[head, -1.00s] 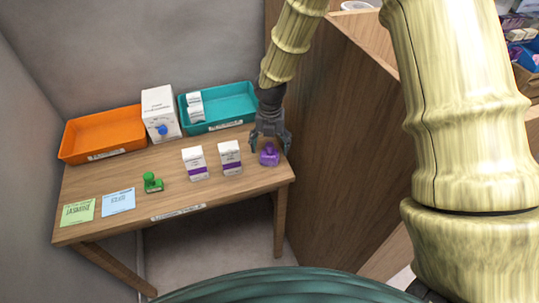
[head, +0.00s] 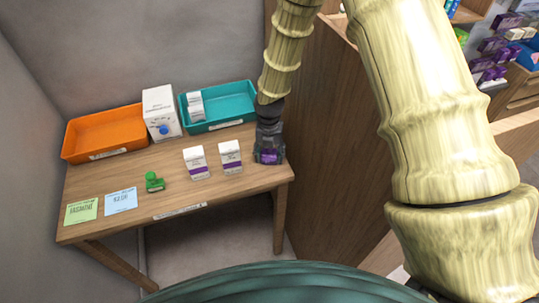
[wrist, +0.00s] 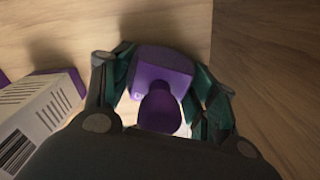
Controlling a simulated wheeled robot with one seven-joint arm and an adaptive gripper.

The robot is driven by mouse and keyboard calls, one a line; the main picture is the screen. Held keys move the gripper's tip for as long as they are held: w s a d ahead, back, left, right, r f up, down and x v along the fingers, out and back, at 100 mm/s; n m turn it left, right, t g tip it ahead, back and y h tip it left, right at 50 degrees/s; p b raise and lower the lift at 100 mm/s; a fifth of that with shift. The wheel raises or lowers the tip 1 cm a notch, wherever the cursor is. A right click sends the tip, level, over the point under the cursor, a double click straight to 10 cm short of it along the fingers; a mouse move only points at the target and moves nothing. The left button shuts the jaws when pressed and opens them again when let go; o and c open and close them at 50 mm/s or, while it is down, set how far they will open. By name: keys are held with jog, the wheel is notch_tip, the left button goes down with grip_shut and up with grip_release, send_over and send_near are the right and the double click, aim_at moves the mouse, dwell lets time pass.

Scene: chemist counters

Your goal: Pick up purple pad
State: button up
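The purple pad (head: 269,157) is a small stamp-like block with a rounded knob, at the right end of the wooden table. My gripper (head: 269,160) is down over it, with its fingers on either side. In the wrist view the purple pad (wrist: 160,72) sits between the dark fingers of my gripper (wrist: 163,85), its knob toward the camera. The fingers lie close along both sides of the pad. I cannot tell whether they press on it. The pad appears to rest on the table, and its lower part is partly hidden.
Two white-and-purple boxes (head: 196,163) (head: 230,157) stand left of my gripper. A green stamp (head: 154,182), two paper cards (head: 82,211) (head: 121,201), an orange tray (head: 104,154), a teal tray (head: 218,124) and a white box (head: 159,107) share the table. A wooden panel (head: 325,130) rises close on the right.

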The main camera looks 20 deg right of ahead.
jog(key=c, duration=0.5)
jog(key=shift+r, duration=0.1)
